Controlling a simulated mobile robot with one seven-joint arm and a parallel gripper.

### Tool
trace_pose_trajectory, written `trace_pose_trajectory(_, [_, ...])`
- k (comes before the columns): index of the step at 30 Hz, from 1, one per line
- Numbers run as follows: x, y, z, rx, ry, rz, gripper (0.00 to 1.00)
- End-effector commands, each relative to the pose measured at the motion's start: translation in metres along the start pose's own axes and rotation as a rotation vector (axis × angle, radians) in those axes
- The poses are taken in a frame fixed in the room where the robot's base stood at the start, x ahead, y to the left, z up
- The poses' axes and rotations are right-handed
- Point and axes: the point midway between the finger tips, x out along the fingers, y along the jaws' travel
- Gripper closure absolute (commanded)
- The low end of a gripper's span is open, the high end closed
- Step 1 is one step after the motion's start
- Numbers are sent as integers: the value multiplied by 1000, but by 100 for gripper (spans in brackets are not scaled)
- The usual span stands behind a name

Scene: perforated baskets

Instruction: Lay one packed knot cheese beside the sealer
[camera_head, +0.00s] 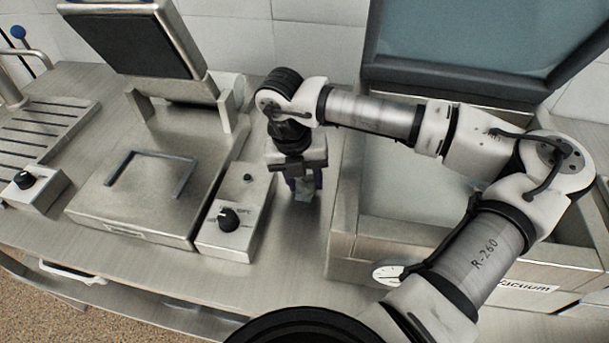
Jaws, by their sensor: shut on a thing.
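My gripper (303,188) points down over the steel counter, in the narrow gap between two machines. It is shut on a small pale, greyish thing (304,190), which looks like a packed knot cheese; it is mostly hidden by the fingers. I cannot tell whether it touches the counter. To the right stands a large steel chamber machine (342,222) marked "vacuum", with its glassy lid raised. To the left is a flat steel machine (120,203) with a raised dark-padded lid. Which of the two is the sealer is not clear.
A control box (234,215) with a black knob stands just left of my gripper. A slatted drain area (35,130) and another knob box (30,187) are at the far left. My arm reaches across the chamber machine. The counter strip (290,245) in front of my gripper is bare.

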Motion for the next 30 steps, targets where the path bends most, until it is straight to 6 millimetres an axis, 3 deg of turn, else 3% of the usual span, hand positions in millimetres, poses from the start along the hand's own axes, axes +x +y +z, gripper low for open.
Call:
trace_pose_trajectory(13, [6, 1, 0, 0, -1, -1, 82])
trace_pose_trajectory(14, [5, 1, 0, 0, -1, -1, 58])
trace_pose_trajectory(18, [4, 1, 0, 1, -1, -1, 39])
trace_pose_trajectory(30, [-1, 0, 0, 0, -1, -1, 38])
